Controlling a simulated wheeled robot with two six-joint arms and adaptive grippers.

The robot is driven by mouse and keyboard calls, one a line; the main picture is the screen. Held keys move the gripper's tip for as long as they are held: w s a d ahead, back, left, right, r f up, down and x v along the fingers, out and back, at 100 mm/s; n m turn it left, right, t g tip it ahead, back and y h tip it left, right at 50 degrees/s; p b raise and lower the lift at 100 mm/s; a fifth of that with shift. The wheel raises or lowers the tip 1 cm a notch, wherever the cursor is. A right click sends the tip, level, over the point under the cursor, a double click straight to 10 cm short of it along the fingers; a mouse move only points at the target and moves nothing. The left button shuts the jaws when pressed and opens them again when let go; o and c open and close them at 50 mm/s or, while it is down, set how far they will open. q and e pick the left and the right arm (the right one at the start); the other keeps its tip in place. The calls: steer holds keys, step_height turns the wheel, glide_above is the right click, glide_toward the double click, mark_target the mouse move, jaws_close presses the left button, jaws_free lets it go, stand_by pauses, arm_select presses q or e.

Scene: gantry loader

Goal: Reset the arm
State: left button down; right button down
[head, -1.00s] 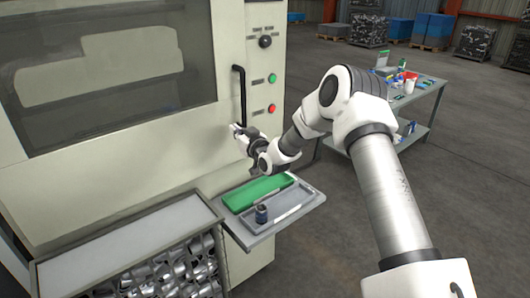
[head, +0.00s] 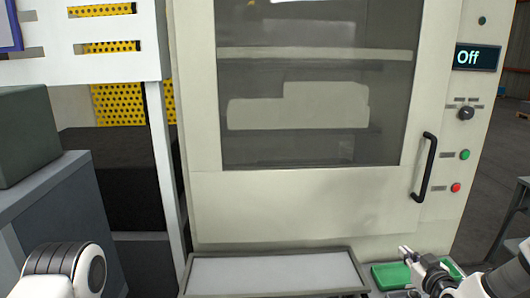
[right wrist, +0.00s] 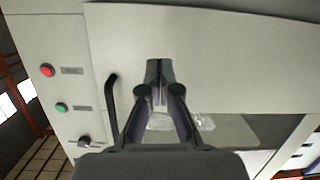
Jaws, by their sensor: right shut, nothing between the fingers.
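My right gripper (head: 405,252) comes in from the lower right in the head view, in front of the machine's lower front panel. It is shut and empty. In the right wrist view its two dark fingers (right wrist: 158,88) meet in front of the pale machine front. The black door handle (head: 425,165) is above and to the right of the gripper in the head view, apart from it. A joint of my left arm shows at the lower left, but my left gripper is out of view.
The machine door (head: 310,205) with its dark window appears closed. A display (head: 476,57) reads "Off", above a knob (head: 466,113), a green button (head: 465,154) and a red button (head: 456,187). A green tray (head: 390,277) lies below the gripper. A grey-topped bin (head: 270,270) stands at bottom centre.

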steer(key=s+a+f+n+g+y, duration=0.1)
steer(key=s+a+f+g, duration=0.3)
steer(key=s+a+f, duration=0.55)
steer(key=s+a+f+n+g+y, duration=0.1)
steer(key=s+a+f+g, duration=0.45)
steer(key=f, duration=0.75)
steer(key=s+a+f+m+g, duration=0.1)
steer(key=s+g, duration=0.1)
steer(key=s, duration=0.5)
steer(key=s+a+f+m+g+h, duration=0.1)
steer(key=s+g, duration=0.1)
steer(key=s, duration=0.6)
steer(key=s+a+f+m+g, duration=0.1)
steer(key=s+f+g, duration=0.1)
steer(key=s, duration=0.6)
steer(key=shift+h, duration=0.4)
steer(key=shift+f, duration=0.1)
